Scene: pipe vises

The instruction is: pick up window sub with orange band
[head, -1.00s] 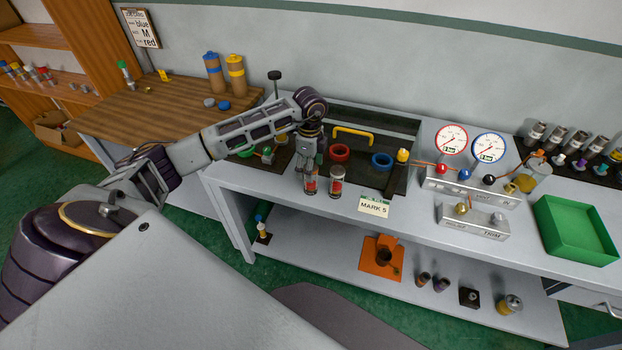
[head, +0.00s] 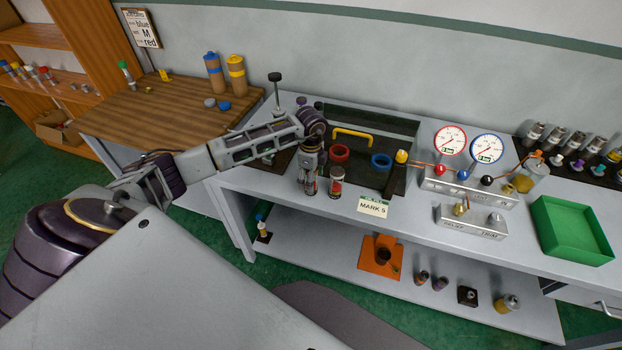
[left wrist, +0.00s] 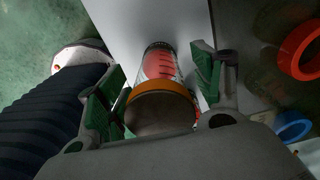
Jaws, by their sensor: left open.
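The window sub with the orange band (left wrist: 163,95) is a clear cylinder with red inside, standing upright. Its orange rim and dark top face the camera in the left wrist view. My left gripper (left wrist: 160,88) is open, with its green-padded fingers on either side of the sub. My right gripper is not in view.
A red ring (head: 340,153) and a blue ring (head: 381,161) lie in the dark tray behind. A MARK 5 card (head: 373,207) is at the front edge. Gauges (head: 450,139) and a green bin (head: 573,230) stand to the right. An orange block (head: 376,262) is on the lower shelf.

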